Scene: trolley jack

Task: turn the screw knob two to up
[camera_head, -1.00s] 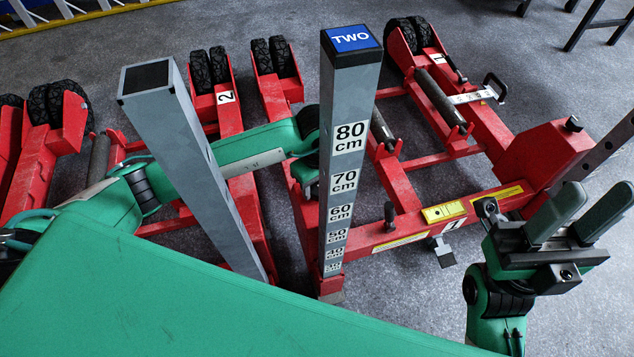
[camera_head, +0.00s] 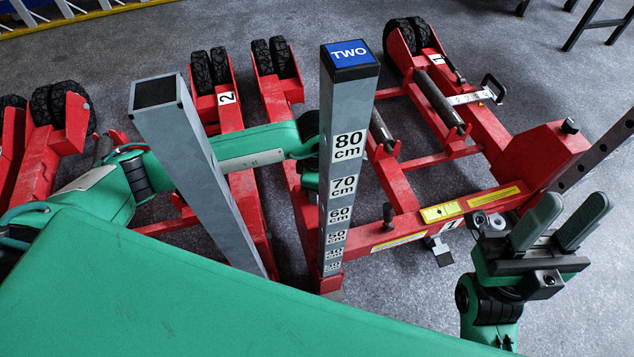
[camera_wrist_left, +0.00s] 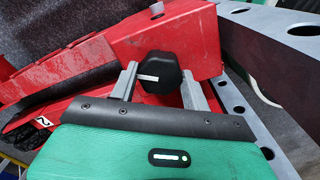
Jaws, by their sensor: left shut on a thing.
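The screw knob two (camera_wrist_left: 158,72) is black and lobed with a white mark. It sits by the red jack body in the left wrist view. The mark lies nearly level, pointing left. My left gripper (camera_wrist_left: 160,88) has one finger on each side of the knob and is shut on it. In the head view, the grey post labelled TWO (camera_head: 347,150) hides my left gripper and this knob. My right gripper (camera_head: 562,226) is open and empty at the right.
A second grey post (camera_head: 190,165) rises left of the TWO post, close to my left arm. Red jack one (camera_head: 480,135) stands at the right, with a small knob on its housing and a pedal low down. Grey floor between jack one and my right arm is clear.

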